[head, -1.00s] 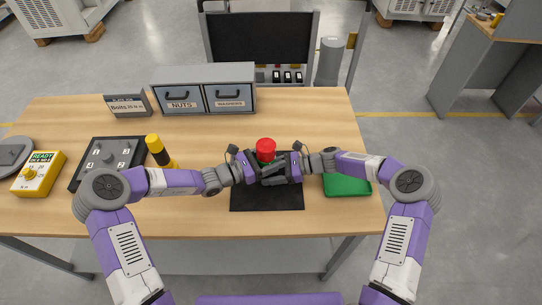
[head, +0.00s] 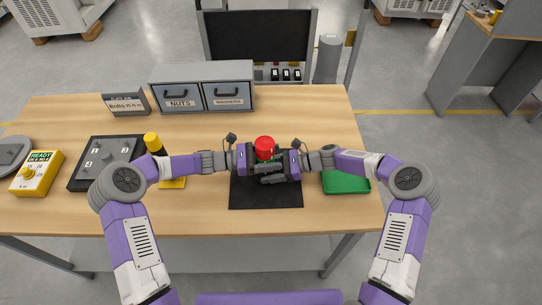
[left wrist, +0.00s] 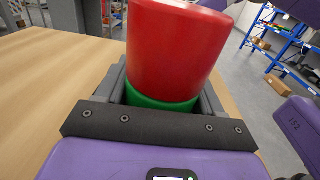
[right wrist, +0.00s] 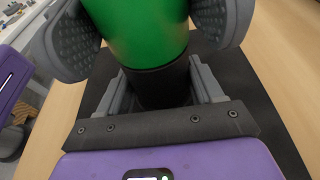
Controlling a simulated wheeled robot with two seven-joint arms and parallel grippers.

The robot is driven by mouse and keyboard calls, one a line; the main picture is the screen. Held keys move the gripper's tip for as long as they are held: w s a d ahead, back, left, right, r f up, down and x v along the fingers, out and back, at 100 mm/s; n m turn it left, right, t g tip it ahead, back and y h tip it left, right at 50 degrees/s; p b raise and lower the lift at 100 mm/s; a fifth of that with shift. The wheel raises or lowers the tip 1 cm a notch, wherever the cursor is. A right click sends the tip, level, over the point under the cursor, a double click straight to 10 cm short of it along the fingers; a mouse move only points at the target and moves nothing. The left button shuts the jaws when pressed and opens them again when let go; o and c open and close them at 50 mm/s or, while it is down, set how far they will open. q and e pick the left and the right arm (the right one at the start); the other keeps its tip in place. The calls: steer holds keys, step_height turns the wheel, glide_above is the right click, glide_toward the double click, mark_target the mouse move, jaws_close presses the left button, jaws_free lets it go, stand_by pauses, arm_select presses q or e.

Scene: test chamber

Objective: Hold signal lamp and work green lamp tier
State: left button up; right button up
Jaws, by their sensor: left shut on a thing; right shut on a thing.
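The signal lamp stands upright over the black mat (head: 265,202), its red tier (head: 264,143) on top. In the left wrist view, the red tier (left wrist: 175,45) sits above the green tier (left wrist: 160,102). My left gripper (head: 259,158) is shut around the green tier. In the right wrist view, the green tier (right wrist: 147,30) is above the black base (right wrist: 160,87), with my left fingers on both sides of it. My right gripper (head: 272,170) is shut around the black base. In the head view, my grippers hide most of the lamp below the red tier.
A green tray (head: 345,183) lies right of the mat. Drawers (head: 203,87) labelled nuts and washers stand behind. A yellow-topped post (head: 153,143), a dark numbered box (head: 100,158) and a yellow dial box (head: 37,173) are at left. The table front left is clear.

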arm_select(q)
steer(key=o, duration=1)
steer(key=shift+c, duration=0.2)
steer(key=shift+a, duration=0.1)
steer(key=a, duration=0.7)
steer(key=shift+s+a, duration=0.15)
steer(key=shift+s, duration=0.15)
arm_select(e)
steer(key=o, duration=1)
steer(key=shift+o, duration=0.2)
